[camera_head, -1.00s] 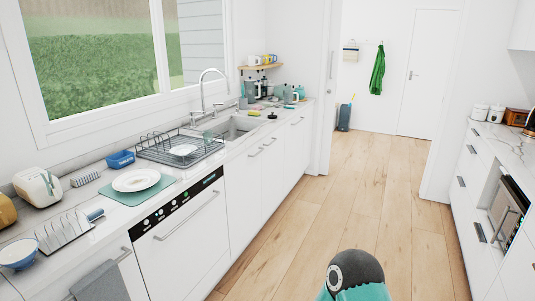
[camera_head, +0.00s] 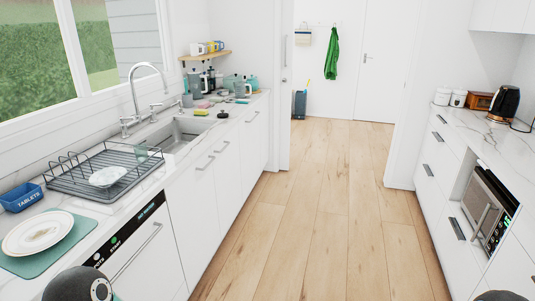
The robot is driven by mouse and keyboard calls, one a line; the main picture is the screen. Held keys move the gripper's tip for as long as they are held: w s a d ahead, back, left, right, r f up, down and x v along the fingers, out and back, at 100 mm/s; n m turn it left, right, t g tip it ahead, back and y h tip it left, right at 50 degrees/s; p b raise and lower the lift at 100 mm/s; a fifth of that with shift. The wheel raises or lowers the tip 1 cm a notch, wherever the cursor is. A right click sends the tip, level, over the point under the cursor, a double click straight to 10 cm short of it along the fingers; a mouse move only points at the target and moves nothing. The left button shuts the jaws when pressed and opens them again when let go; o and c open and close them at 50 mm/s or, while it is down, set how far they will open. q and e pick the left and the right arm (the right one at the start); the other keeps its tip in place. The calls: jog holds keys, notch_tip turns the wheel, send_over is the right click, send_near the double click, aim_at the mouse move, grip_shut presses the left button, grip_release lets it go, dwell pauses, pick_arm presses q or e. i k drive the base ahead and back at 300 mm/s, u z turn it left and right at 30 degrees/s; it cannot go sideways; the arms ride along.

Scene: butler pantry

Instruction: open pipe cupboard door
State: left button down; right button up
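White cupboard doors (camera_head: 196,205) stand in the left counter front, below and beside the sink (camera_head: 178,134). Two bar handles sit close together near their top edge, a nearer handle (camera_head: 205,162) and a farther handle (camera_head: 222,147). The doors look shut and flush with the counter front. No label shows which one is the pipe cupboard; the sink is above this stretch. Neither of my grippers is in view. Only a rounded dark part of my arm shows at the bottom left, and a small dark piece at the bottom right edge.
The dishwasher (camera_head: 150,262) is nearer on the left, below a drying rack (camera_head: 104,171) and a plate (camera_head: 39,232). On the right are drawers and a built-in microwave (camera_head: 486,210). The wooden floor (camera_head: 310,210) between the counters is clear up to the doorway.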

aim_at(191, 199)
jog(key=z, duration=0.1)
jog(key=i, duration=1.35)
jog(key=u, duration=0.65)
jog(key=i, duration=0.8)
jog(key=u, duration=0.65)
jog(key=k, duration=0.9)
jog(key=u, duration=0.25)
jog(key=i, duration=0.9)
jog(key=z, duration=0.1)
